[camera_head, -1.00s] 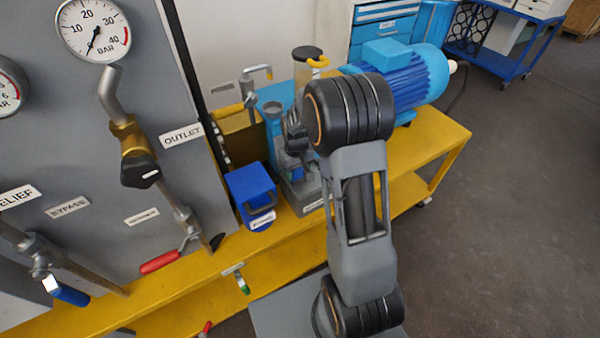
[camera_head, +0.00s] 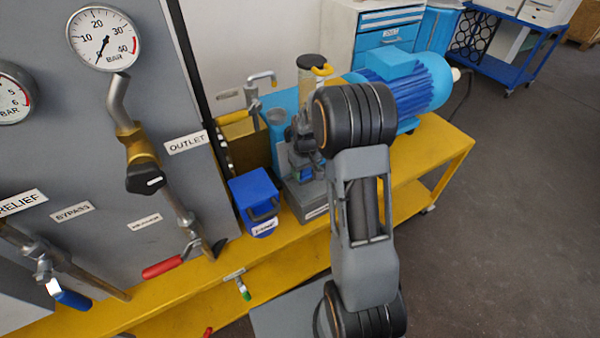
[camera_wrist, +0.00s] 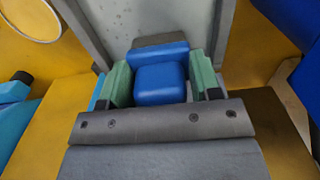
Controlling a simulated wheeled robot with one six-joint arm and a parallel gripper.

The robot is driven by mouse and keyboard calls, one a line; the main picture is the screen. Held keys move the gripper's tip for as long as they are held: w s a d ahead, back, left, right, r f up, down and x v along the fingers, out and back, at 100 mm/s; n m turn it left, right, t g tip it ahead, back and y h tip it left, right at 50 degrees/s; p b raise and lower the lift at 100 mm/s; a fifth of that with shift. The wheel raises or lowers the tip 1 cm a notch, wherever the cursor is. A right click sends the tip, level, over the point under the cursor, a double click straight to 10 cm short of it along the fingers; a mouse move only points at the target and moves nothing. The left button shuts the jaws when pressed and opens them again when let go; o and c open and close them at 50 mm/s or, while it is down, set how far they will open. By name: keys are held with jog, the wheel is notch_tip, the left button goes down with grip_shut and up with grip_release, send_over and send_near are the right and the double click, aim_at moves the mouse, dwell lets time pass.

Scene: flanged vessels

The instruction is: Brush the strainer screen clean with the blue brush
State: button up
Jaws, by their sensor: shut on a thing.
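My gripper (camera_wrist: 163,82) is shut on the blue brush (camera_wrist: 160,84), whose blue body sits between the two green finger pads in the wrist view. Its bristles do not show. A grey surface lies just beyond the brush; I cannot tell whether they touch. In the head view my arm hides much of the gripper, which is over the grey stand on the yellow bench (camera_head: 290,232). I cannot pick out the strainer screen for certain in either view.
A blue bin (camera_head: 254,198) stands left of the grey stand (camera_head: 306,197). A dark-lidded cylinder (camera_head: 309,80) and a blue motor (camera_head: 405,82) stand behind. The gauge panel (camera_head: 75,160) rises on the left. Open floor lies right.

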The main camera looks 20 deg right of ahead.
jog(key=shift+d, duration=0.25)
jog(key=shift+w+d+f, duration=0.15)
jog(key=shift+d, duration=1.3)
jog(key=shift+a, duration=0.1)
jog(key=shift+s+a, duration=0.15)
jog(key=shift+a, duration=0.6)
jog(key=shift+s+a, duration=0.1)
jog(key=shift+a, duration=0.6)
jog(key=shift+f, duration=0.1)
jog(key=shift+a, duration=0.1)
jog(key=shift+s+a, duration=0.15)
jog(key=shift+a, duration=1.25)
